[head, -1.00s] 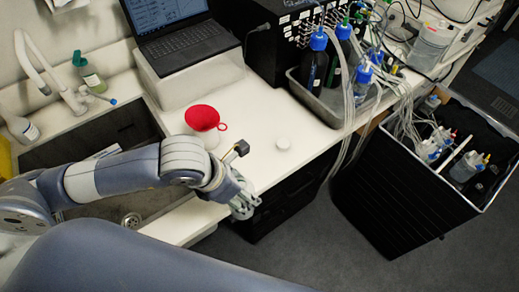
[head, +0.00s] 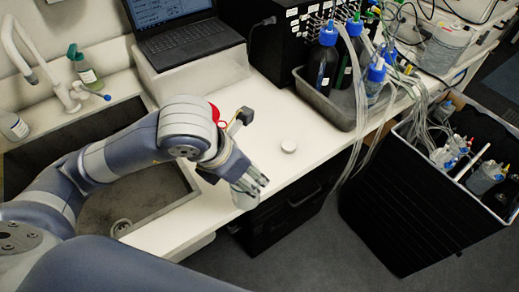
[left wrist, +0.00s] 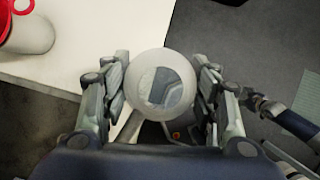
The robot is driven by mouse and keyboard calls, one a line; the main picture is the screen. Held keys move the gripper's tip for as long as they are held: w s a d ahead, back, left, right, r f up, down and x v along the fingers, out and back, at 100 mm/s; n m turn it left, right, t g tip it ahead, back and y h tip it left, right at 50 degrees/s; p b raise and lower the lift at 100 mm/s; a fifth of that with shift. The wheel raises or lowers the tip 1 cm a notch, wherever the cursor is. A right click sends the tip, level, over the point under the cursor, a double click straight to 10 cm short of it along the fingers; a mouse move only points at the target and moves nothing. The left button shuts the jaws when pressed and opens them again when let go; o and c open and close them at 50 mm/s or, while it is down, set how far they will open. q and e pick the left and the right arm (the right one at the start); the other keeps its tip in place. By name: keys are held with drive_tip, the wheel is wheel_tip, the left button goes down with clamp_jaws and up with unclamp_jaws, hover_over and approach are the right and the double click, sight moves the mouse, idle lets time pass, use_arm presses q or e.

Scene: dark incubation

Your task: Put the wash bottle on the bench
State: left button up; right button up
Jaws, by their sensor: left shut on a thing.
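My left gripper (head: 248,184) is shut on a translucent, whitish round vessel (head: 245,198), which I take to be the wash bottle. In the left wrist view the vessel (left wrist: 161,84) sits between the two fingers (left wrist: 161,105), its round top facing the camera; its lower part is hidden. It is at the front edge of the white bench (head: 268,120), overlapping the edge and floor in view; I cannot tell its height. Part of another arm, seemingly my right gripper (left wrist: 262,104), shows at the right of the left wrist view, too small to read.
A red funnel (left wrist: 22,6) on a white container (left wrist: 30,34) stands on the bench, mostly behind my arm. A grey tray (head: 330,112) of bottles, tubing and a black crate (head: 400,205) are further right. The sink (head: 150,195) is left.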

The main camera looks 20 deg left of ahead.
use_arm(q)
drive_tip(key=shift+w+f+b, duration=0.1)
drive_tip(key=shift+f+b, duration=0.2)
drive_tip(key=shift+b, duration=0.75)
drive_tip(key=w+f+p, duration=0.4)
drive_tip(key=w+p, duration=0.2)
drive_tip(key=w, duration=0.7)
drive_tip(key=shift+w+a, duration=0.15)
drive_tip(key=shift+a, duration=0.3)
use_arm(e)
wheel_tip(320, 180, up, 3)
drive_tip(key=shift+a+r, duration=0.1)
use_arm(q)
drive_tip(key=shift+f, duration=0.15)
drive_tip(key=o, duration=1.7)
